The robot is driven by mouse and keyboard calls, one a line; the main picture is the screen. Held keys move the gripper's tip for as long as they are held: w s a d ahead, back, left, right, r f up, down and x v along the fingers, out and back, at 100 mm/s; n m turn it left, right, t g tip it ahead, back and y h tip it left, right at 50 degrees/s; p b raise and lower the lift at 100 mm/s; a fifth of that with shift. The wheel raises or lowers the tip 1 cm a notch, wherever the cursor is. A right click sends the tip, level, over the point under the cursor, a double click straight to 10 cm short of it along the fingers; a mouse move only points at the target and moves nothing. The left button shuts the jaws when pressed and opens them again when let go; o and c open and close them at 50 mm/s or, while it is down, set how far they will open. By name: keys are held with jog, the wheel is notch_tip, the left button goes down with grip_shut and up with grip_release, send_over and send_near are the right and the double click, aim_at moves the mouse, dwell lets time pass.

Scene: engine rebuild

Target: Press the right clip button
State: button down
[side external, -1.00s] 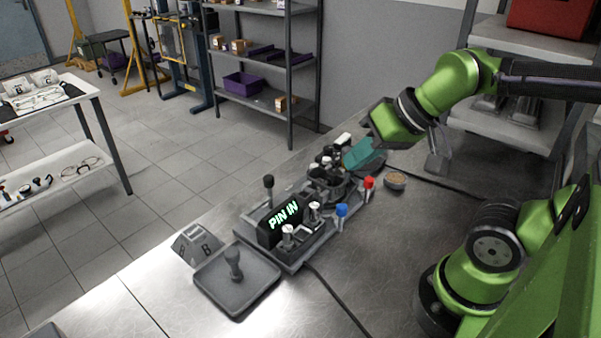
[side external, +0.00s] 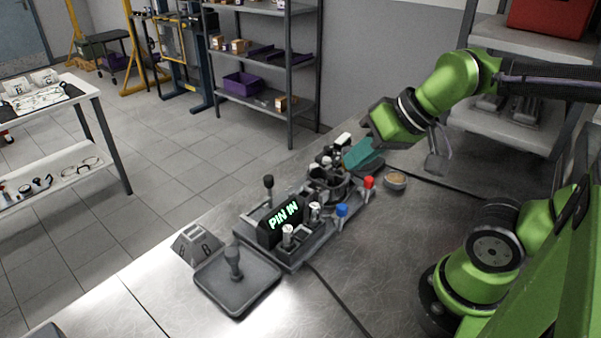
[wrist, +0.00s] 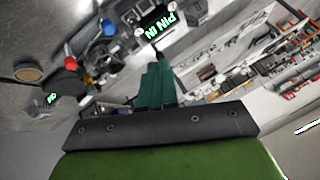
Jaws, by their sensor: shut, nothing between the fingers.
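A grey fixture (side external: 268,254) on the metal bench carries a black display (side external: 281,221) reading "PIN IN" in green. The display shows in the wrist view too (wrist: 158,22). A red-capped post (side external: 368,182) and a blue-capped post (side external: 341,211) stand along the fixture's near side. A dark round holder (side external: 328,185) with several small parts sits at its far end. I cannot tell which part is the right clip button. My gripper (side external: 347,166) has teal fingers, shut and empty, pointing down over that far end. Whether the tips touch anything is hidden.
A round dish (side external: 395,181) lies right of the red-capped post. A grey tray (side external: 237,279) with an upright peg and a lettered block (side external: 196,245) stand at the near left. A dark lever (side external: 268,187) rises behind the display. The front bench is mostly clear.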

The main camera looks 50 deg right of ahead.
jog(key=shift+a, duration=0.1)
jog(key=w+d+f+m+g, duration=0.1)
jog(key=w+d+f+m, duration=0.25)
jog(key=w, duration=0.35)
jog(key=w+d+f+m, duration=0.2)
jog(key=w+f, duration=0.3)
jog(key=w, duration=0.1)
jog(key=w+d+m+t+h, duration=0.1)
jog(key=w+d+m+h, duration=0.1)
jog(key=d, duration=0.4)
jog(key=w+d+m+t+h, duration=0.1)
jog(key=w+d+m+h, duration=0.1)
jog(key=w+d, duration=0.4)
jog(key=shift+w+d+h, duration=0.3)
jog(key=shift+d+h, duration=0.15)
jog(key=shift+h, duration=0.45)
jog(key=shift+f, duration=0.25)
